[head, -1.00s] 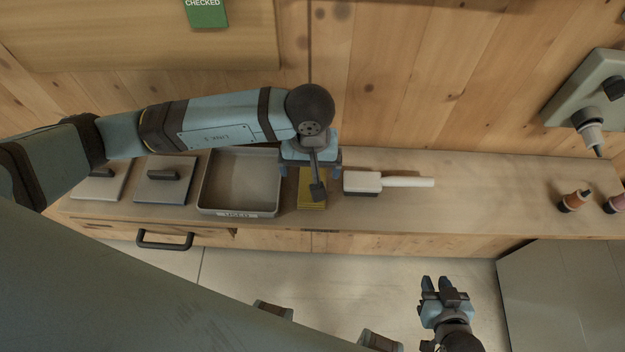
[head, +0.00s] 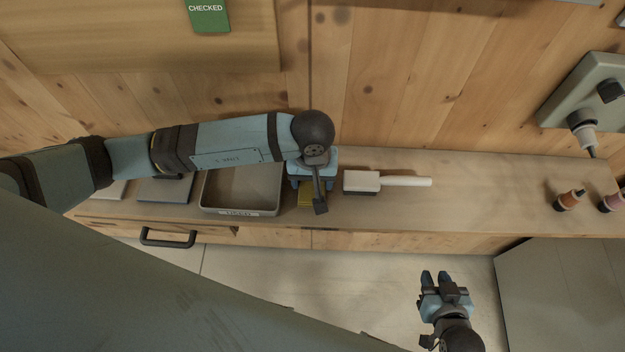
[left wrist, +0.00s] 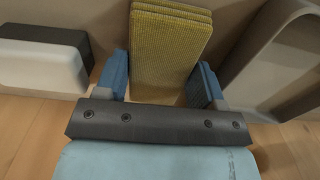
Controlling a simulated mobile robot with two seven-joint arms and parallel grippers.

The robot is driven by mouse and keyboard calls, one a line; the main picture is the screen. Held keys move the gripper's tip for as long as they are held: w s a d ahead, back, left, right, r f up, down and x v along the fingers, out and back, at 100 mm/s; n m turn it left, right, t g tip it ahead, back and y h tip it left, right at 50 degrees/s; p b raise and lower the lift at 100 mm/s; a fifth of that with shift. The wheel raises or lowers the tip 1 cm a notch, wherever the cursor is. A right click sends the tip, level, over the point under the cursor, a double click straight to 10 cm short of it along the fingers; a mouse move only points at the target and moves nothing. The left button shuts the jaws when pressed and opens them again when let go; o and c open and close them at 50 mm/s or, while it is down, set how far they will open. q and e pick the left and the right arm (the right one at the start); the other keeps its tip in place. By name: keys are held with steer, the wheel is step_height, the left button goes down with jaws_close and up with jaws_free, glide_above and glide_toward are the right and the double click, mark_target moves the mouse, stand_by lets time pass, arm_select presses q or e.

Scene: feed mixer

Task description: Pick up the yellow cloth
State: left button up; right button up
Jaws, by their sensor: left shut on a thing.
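The yellow cloth (head: 305,199), a folded stack, is on the counter between the grey tray and the white-handled brush. My left gripper (head: 313,185) is low over it and hides much of it in the head view. In the left wrist view, the cloth (left wrist: 170,45) stands between the two blue fingers of my left gripper (left wrist: 160,82), which is shut on it. I cannot tell whether the cloth is clear of the counter. My right gripper (head: 435,278) is empty, fingers apart, over the floor in front of the counter.
The grey tray (head: 210,190) is close on the left of the cloth, and the white-handled brush (head: 405,181) is close on the right. A dark lidded plate (head: 165,190) is further left. Bottles (head: 569,200) stand at the far right. The counter (head: 490,190) between brush and bottles is clear.

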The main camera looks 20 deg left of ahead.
arm_select(q)
steer(key=shift+r, duration=0.15)
step_height(320, 180, up, 10)
steer(key=b, duration=0.2)
steer(key=shift+o, duration=0.3)
